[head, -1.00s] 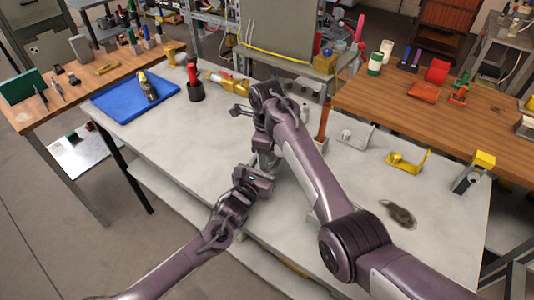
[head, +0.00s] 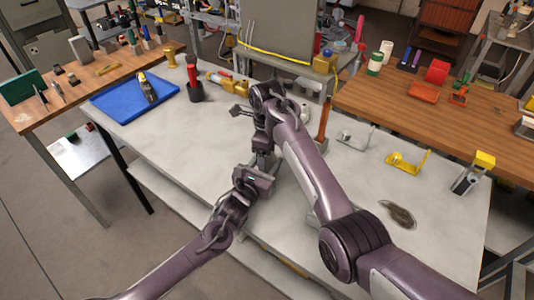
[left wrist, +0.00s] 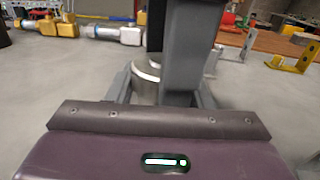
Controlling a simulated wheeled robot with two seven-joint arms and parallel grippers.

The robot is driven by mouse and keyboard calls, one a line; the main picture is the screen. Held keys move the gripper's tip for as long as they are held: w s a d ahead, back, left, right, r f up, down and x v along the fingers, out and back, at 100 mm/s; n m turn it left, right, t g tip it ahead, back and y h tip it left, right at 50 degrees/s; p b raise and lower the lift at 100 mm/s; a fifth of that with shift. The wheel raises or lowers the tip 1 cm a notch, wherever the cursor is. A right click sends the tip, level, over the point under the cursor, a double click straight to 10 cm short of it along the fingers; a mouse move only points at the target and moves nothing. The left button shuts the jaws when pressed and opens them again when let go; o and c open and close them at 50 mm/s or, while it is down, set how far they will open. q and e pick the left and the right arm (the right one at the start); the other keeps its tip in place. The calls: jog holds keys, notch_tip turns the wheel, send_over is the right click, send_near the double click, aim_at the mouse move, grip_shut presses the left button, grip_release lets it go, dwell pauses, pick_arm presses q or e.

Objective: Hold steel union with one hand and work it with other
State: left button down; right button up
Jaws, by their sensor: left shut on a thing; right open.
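The steel union, a silvery round piece (left wrist: 146,82), shows low between the grey fingers of my left gripper in the left wrist view. My left gripper (head: 264,166) is shut on it, low over the grey-white table (head: 180,140). My right gripper (head: 262,150) points down from above at the same spot and is open. Its grey fingers (left wrist: 182,50) stand upright at the union in the left wrist view and cover part of it. I cannot tell whether they touch it. In the head view the union is mostly hidden by my grippers.
A blue tray (head: 110,105) with a yellow-black tool and a dark holder (head: 195,94) with a red handle stand at left. An orange-brown post (head: 322,125), a grey bracket (head: 357,137) and a yellow bracket (head: 408,163) stand right of my arms. The table's left-middle is clear.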

notch_tip(320, 180, up, 4)
jog(key=shift+r, duration=0.25)
jog(key=shift+c, duration=0.5)
notch_tip(320, 180, up, 3)
jog(key=m, duration=0.3)
jog(key=shift+m, duration=0.3)
notch_tip(320, 180, down, 8)
jog(key=shift+r, duration=0.2)
jog(key=shift+c, duration=0.4)
jog(key=c, duration=0.9)
jog(key=n, duration=0.3)
jog(key=shift+n, duration=0.4)
